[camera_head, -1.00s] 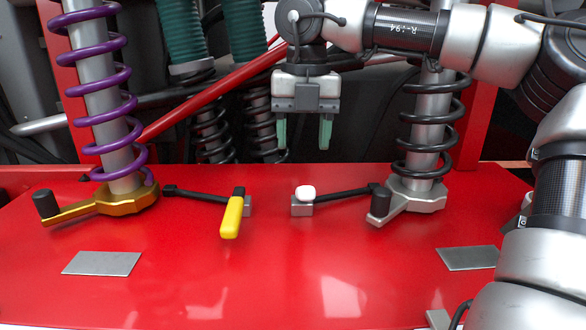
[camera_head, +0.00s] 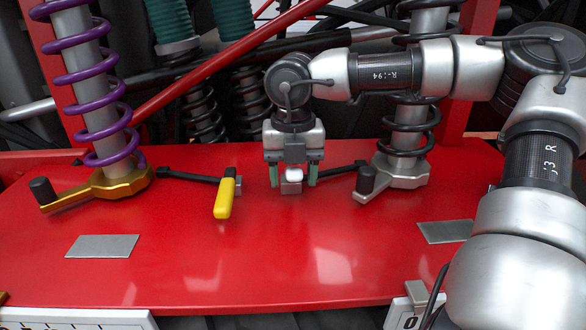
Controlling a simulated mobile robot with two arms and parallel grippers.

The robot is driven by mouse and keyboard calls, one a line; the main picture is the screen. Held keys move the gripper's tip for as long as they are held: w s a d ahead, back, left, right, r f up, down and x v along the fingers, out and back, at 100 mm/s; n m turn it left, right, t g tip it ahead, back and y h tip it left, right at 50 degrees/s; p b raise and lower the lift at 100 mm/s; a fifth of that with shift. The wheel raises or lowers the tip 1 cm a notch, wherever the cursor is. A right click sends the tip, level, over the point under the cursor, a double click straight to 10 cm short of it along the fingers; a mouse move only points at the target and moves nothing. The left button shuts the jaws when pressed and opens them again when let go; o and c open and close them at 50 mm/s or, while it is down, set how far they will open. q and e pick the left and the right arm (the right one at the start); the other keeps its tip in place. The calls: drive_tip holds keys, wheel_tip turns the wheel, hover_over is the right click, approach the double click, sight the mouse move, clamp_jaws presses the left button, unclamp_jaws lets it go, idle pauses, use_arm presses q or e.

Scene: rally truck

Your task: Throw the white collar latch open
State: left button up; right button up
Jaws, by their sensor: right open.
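The white latch (camera_head: 294,174) sits at the left end of a black bar (camera_head: 338,169) that runs to the silver collar (camera_head: 403,174) at the foot of the black-spring strut. A small grey block (camera_head: 291,187) is under the white part. My right gripper (camera_head: 293,178) points down with its green fingers apart, one on each side of the white latch. I cannot tell whether the fingers touch it. The latch's upper part is partly hidden by the gripper. My left gripper is not in view.
A yellow-handled latch (camera_head: 224,198) lies to the left, its bar running to the gold collar (camera_head: 122,183) under the purple spring (camera_head: 92,75). Grey plates lie on the red deck at left (camera_head: 102,246) and right (camera_head: 445,232). The deck's front middle is clear.

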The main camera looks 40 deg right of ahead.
drive_tip(key=shift+c, duration=0.7)
clamp_jaws()
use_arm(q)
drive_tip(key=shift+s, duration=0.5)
